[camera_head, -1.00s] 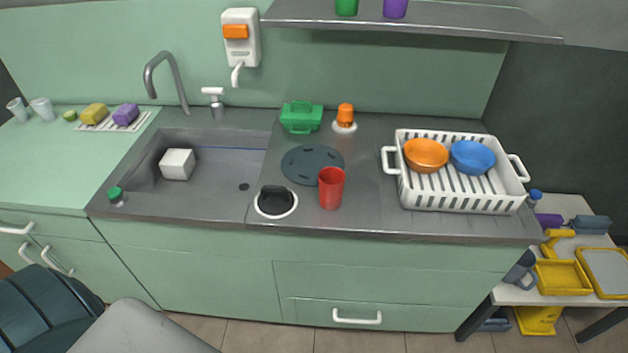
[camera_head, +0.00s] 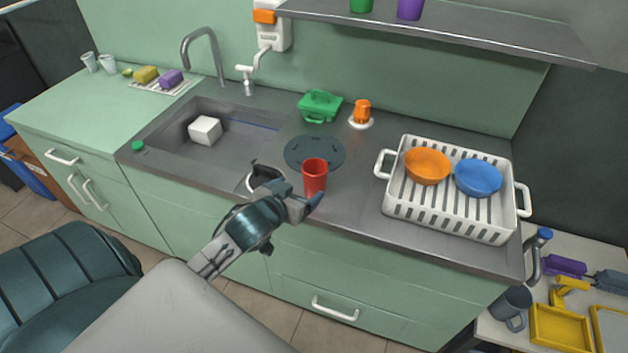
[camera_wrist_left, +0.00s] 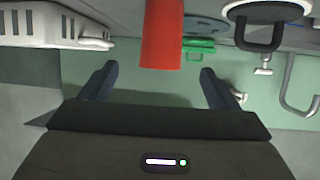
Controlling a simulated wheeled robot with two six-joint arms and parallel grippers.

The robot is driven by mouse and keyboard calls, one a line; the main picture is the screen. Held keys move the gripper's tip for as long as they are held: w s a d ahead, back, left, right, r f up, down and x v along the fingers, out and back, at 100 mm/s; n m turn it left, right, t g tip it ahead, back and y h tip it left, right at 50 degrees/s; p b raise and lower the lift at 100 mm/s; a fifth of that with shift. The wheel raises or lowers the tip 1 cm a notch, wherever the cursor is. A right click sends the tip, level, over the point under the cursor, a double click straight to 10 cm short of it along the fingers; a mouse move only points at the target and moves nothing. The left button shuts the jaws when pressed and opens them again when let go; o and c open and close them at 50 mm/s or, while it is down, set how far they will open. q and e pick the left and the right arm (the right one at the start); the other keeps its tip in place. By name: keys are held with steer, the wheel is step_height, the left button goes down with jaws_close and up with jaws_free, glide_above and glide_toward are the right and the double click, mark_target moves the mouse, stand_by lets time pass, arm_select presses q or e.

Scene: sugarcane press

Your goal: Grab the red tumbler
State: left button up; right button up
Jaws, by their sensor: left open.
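The red tumbler (camera_head: 315,177) stands upright near the front edge of the steel counter, right of the sink. My left gripper (camera_head: 314,201) is in front of it in the head view, at the counter's edge. In the left wrist view, which looks upside down, the red tumbler (camera_wrist_left: 161,36) lies ahead between the two spread fingers (camera_wrist_left: 155,82). The fingers are open and nothing is held. I cannot tell the exact gap between the fingertips and the tumbler. My right gripper does not show.
A dark round mat (camera_head: 314,152) lies behind the tumbler, and a black-handled white round piece (camera_head: 266,174) stands left of it. A white dish rack (camera_head: 448,213) with orange and blue bowls stands to the right. A green box (camera_head: 320,105) sits behind.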

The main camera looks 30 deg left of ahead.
mark_target(310, 179)
arm_select(q)
steer(key=x, duration=0.4)
steer(key=shift+w+d+r+p, duration=0.1)
steer(key=shift+w+r+p, duration=0.2)
steer(key=shift+w, duration=0.2)
steer(key=shift+w+a+f, duration=0.2)
steer(key=shift+w+f, duration=0.05)
steer(key=shift+w, duration=0.25)
steer(key=p+x, duration=0.1)
steer(key=x, duration=0.3)
steer(key=shift+w+a+f, duration=0.1)
steer(key=shift+w+a, duration=0.1)
steer(key=shift+w, duration=0.05)
steer(key=shift+c, duration=0.6)
steer(key=c, duration=0.7)
steer(key=shift+c, duration=1.3)
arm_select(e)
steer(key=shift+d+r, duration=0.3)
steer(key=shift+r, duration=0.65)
